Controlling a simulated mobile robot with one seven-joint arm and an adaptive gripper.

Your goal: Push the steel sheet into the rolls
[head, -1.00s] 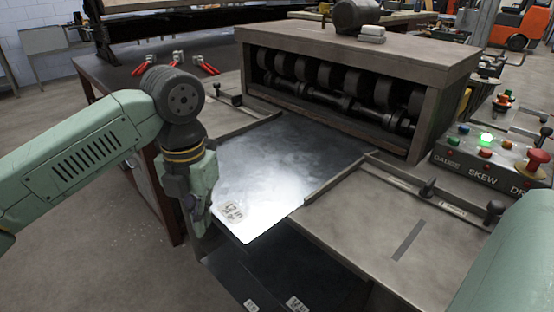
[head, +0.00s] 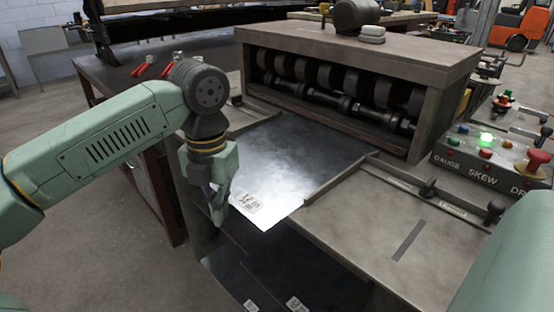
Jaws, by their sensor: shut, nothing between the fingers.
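The steel sheet (head: 290,165) lies flat on the machine's infeed between two side guides. Its far part is near the opening below the rolls (head: 340,85); whether its far edge touches them I cannot tell. Its bright near corner, with a printed label, sticks out past the table's front edge. My gripper (head: 217,220) points down at the sheet's near left edge, fingers shut and empty. The fingertips look close beside the edge; I cannot tell whether they touch it.
A control box (head: 490,160) with a lit green button and a red knob stands at the right. The right guide (head: 340,180) borders the sheet. Dark labelled sheets (head: 290,265) lie lower in front. Red-handled clamps (head: 150,65) lie on the left bench.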

